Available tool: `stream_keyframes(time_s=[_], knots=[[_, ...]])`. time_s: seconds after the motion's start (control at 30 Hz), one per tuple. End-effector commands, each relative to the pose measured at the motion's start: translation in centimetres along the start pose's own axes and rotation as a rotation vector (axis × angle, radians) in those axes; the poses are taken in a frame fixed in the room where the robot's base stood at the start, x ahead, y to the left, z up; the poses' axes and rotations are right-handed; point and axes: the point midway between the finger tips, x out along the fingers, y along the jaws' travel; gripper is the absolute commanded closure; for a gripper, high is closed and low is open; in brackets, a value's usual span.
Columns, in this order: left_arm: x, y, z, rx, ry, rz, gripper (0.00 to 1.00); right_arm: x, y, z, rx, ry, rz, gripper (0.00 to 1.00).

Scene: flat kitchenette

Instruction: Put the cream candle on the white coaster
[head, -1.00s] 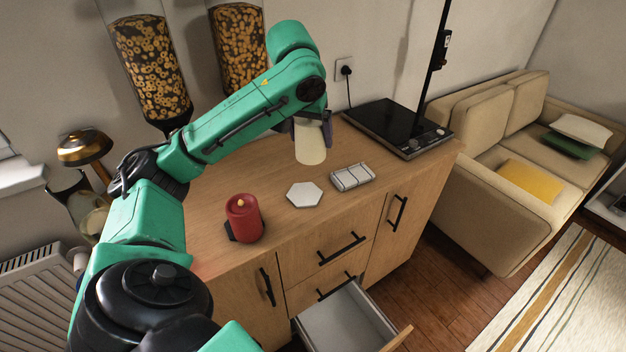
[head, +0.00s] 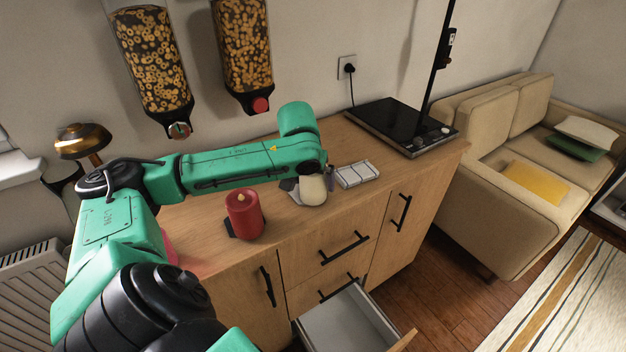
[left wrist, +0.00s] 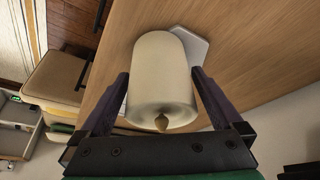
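The cream candle (head: 313,190) is above the white coaster (head: 296,199), wick end up and roughly upright. It hides much of the coaster, and I cannot tell whether its base touches it. In the left wrist view the candle (left wrist: 160,75) fills the space between my fingers, with the coaster (left wrist: 194,45) showing behind its far end. My left gripper (head: 314,180) is shut on the candle, one finger on each side. It also shows in the left wrist view (left wrist: 161,88). My right gripper is not in view.
A red candle (head: 244,214) stands on a dark base to the left. A white segmented tray (head: 357,174) lies right of the coaster. A black hob (head: 402,127) is farther right. Below the wooden counter, a drawer (head: 345,325) is open.

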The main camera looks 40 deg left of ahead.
Motion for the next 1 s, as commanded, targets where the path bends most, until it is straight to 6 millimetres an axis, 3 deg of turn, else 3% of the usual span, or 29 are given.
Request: stream_keyframes(time_s=[0.27,0.7,1.0], knots=[[-0.7,0.0,-0.2,0.0,0.003,0.0,0.0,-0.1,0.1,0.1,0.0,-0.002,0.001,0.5],[-11.2,0.0,-0.2,0.0,0.004,0.001,0.0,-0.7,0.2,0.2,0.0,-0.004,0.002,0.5],[-12.2,0.0,-0.1,0.0,0.0,0.0,0.0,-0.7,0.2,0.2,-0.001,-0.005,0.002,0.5]])
